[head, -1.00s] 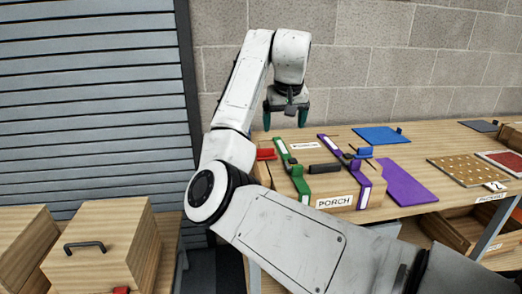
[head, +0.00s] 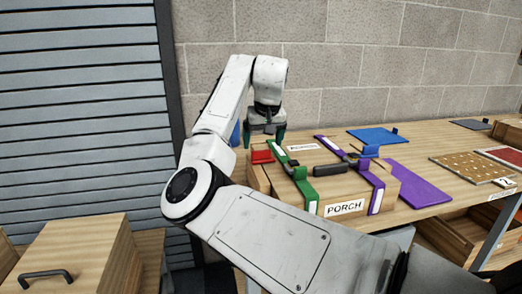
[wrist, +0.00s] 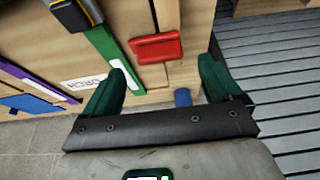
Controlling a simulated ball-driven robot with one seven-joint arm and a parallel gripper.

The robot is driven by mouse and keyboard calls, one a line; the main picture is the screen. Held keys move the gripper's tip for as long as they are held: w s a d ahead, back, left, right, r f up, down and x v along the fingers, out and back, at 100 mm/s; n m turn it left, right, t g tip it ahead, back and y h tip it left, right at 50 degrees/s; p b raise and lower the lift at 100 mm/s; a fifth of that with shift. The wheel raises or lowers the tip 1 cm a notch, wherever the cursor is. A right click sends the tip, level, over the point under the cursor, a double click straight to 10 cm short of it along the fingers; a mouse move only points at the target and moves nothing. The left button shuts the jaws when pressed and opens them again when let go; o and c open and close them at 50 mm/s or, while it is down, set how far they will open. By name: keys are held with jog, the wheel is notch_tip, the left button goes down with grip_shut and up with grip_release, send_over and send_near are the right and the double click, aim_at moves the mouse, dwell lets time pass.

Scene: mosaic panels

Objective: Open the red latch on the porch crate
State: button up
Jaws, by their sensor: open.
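The porch crate (head: 335,190) is a wooden box on the bench with a PORCH label, a green strap and a purple strap across it. The red latch (head: 262,157) sits at its left end, beside the green strap (head: 292,172). In the wrist view the red latch (wrist: 155,47) is a flat bar with a raised edge, just beyond and between the fingertips. My gripper (head: 265,137) is open and empty, close above the latch; whether it touches cannot be told. Its green fingers also show in the wrist view (wrist: 161,66).
A black handle (head: 329,170) lies on the crate top. A blue panel (head: 377,136) and a purple panel (head: 413,187) lie on the bench, with a pegged board (head: 465,169) to the right. A slatted shutter (head: 80,110) and wooden boxes (head: 75,255) are at the left.

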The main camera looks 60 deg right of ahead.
aim_at(262, 151)
jog(key=shift+x, duration=2.15)
jog(key=c, duration=1.1)
